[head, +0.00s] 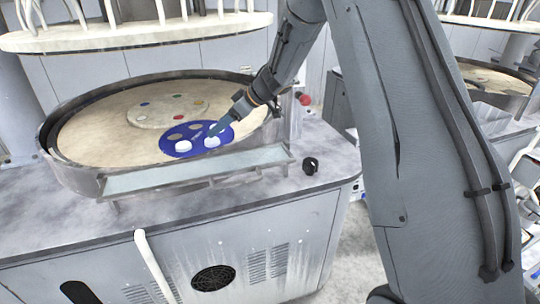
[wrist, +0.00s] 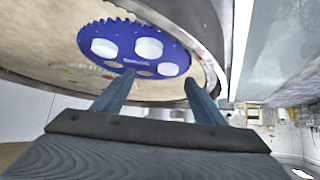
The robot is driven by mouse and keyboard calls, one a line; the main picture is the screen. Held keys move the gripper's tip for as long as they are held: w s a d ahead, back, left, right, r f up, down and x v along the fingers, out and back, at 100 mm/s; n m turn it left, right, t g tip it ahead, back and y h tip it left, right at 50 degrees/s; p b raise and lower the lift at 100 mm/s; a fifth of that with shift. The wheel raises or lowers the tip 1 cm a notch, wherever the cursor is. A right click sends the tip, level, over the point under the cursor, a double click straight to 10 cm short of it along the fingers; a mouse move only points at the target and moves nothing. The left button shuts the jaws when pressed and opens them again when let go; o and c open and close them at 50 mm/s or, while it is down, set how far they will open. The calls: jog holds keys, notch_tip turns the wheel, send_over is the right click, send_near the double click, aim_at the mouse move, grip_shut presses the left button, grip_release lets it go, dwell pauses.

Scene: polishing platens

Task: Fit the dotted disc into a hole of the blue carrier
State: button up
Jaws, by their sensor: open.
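The blue carrier (head: 199,134) lies on the near side of the round tan platen in the head view, and its toothed rim shows in the wrist view (wrist: 126,33). Two white discs, the left one (head: 183,146) and the right one (head: 212,142), lie at carrier holes. Other holes look tan and empty. I cannot make out dots on either disc. My gripper (head: 217,129) is over the carrier's right side, by the right disc. Its fingers (wrist: 159,80) are apart with nothing between them.
The platen (head: 90,128) has a raised metal rim (head: 70,176). A pale round plate (head: 165,110) with coloured spots sits at its middle. A pale tray-like ledge (head: 195,172) runs along the near rim. A black knob (head: 310,165) stands on the bench, and a large upper plate (head: 130,36) hangs behind.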

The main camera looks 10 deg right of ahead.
jog(key=s+d, duration=0.6)
jog(key=s, duration=0.5)
jog(key=s+d, duration=0.5)
jog(key=s, duration=0.6)
jog(key=w+d+m+t+h, duration=0.1)
jog(key=w+d+r+m+t+h, duration=0.1)
jog(key=w, duration=0.1)
jog(key=w+d+m+t+h, duration=0.1)
jog(key=shift+w+r+t+h, duration=0.25)
jog(key=shift+w+t+h, duration=0.05)
jog(key=d+m+h, duration=0.1)
jog(key=s+d+m+h, duration=0.1)
jog(key=d+m+h, duration=0.1)
jog(key=d+m, duration=0.1)
jog(key=shift+s+f+h, duration=0.25)
jog(key=shift+s+h, duration=0.1)
jog(key=shift+h, duration=0.05)
jog(key=s+a+f+m+g+h, duration=0.1)
jog(key=s+a+f+m+g, duration=0.15)
jog(key=s, duration=0.55)
jog(key=s+a+f+m+g, duration=0.1)
jog(key=s+f+m+g, duration=0.15)
jog(key=s, duration=0.65)
notch_tip(320, 180, down, 12)
jog(key=w+g+b, duration=0.1)
jog(key=b, duration=1)
jog(key=shift+w+d+g, duration=0.25)
jog(key=shift+d+g, duration=0.05)
jog(key=shift+g, duration=0.1)
jog(key=shift+r, duration=0.15)
